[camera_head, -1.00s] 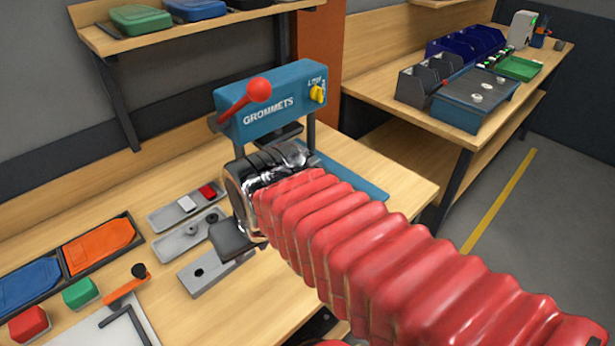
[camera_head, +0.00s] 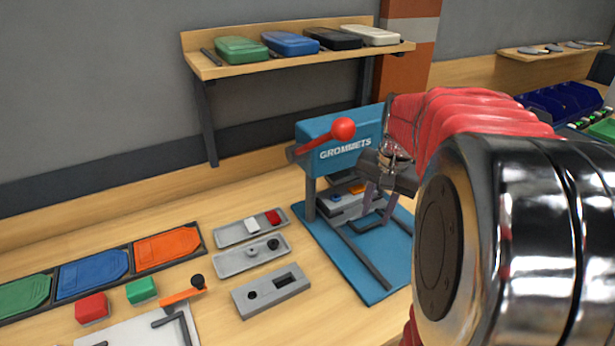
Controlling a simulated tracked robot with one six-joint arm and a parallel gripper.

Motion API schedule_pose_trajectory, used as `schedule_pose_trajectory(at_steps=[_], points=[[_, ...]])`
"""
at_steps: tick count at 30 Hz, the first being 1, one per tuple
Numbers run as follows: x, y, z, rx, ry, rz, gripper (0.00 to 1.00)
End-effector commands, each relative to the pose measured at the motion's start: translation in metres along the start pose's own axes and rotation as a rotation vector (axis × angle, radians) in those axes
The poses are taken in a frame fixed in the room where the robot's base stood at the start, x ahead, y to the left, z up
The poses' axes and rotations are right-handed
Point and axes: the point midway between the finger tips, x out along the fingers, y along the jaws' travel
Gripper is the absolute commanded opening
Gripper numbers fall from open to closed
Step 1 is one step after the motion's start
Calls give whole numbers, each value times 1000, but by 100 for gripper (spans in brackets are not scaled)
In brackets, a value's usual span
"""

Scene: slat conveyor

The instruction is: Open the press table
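The blue grommet press (camera_head: 338,150) stands on a blue base plate (camera_head: 345,262) with two dark rails. Its press table (camera_head: 340,208) is a grey block under the press head, with a blue piece and an orange piece showing on top. A dark bar handle (camera_head: 366,225) is at the table's front. My gripper (camera_head: 379,207) points down at the handle, just in front of the press table. Its two fingers look apart, so it seems open. I cannot tell whether they touch the handle. My arm hides the press's right side.
A red-knobbed lever (camera_head: 325,137) sticks out from the press head. Grey trays (camera_head: 250,262) and a grey block with holes (camera_head: 270,292) lie to the left. A shelf with several coloured cases (camera_head: 290,43) hangs above. Bare wood lies between the trays and the base plate.

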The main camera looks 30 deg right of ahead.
Motion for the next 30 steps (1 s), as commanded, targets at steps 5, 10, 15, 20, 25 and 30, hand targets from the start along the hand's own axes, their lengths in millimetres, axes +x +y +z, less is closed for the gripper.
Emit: schedule_pose_trajectory(at_steps=[5,10,15,20,25,30], points=[[2,10,-36,168,-20,1,29],[-4,8,-63,328,-29,-10,29],[-24,-2,-74,455,-24,-28,29],[-25,-2,-70,537,-41,-23,29],[-25,-2,-70,562,-43,-21,29],[-25,-2,-70,560,-42,-21,29]])
